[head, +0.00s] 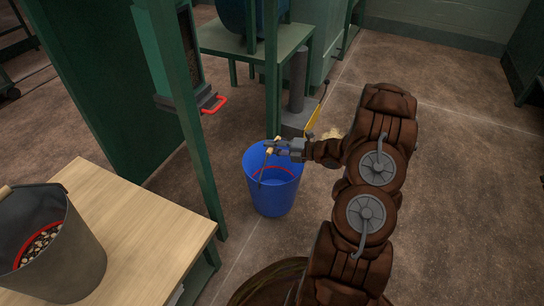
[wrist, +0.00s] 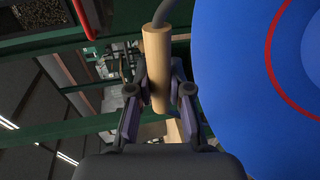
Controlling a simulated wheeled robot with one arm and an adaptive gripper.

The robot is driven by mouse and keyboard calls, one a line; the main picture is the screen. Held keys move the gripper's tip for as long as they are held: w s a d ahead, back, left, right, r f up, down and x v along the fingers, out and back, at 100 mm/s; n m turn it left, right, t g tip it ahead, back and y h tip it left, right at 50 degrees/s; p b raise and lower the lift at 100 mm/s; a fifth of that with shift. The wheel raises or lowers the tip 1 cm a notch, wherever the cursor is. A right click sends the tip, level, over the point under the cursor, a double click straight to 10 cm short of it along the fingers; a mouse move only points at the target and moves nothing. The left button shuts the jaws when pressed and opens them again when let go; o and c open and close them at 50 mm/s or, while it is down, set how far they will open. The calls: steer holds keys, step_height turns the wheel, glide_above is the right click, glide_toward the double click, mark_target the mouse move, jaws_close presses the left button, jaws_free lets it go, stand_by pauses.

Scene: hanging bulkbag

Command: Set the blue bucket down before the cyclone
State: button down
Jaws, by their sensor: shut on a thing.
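The blue bucket (head: 273,195) hangs or stands upright just left of my arm in the head view; whether its base touches the floor I cannot tell. A red ring shows inside it, and no contents are visible. My gripper (head: 274,147) is over its rim. In the wrist view my gripper (wrist: 159,95) is shut on the bucket's wooden handle grip (wrist: 157,60), with the blue bucket wall (wrist: 235,70) at the right. I cannot tell for sure which thing is the cyclone; a blue rounded vessel (head: 240,14) sits on a green stand behind, cut off at the top.
A grey bucket (head: 75,250) with pebbles stands on a wooden-topped table (head: 150,225) at left. A green post (head: 185,110) and a red handle (head: 214,104) are near. A grey cylinder (head: 298,80) and yellow plate (head: 313,119) stand behind the bucket. Floor at right is clear.

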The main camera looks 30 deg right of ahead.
steer(key=shift+f+b, duration=1)
steer(key=shift+f, duration=0.85)
steer(key=c, duration=1.1)
jaws_free()
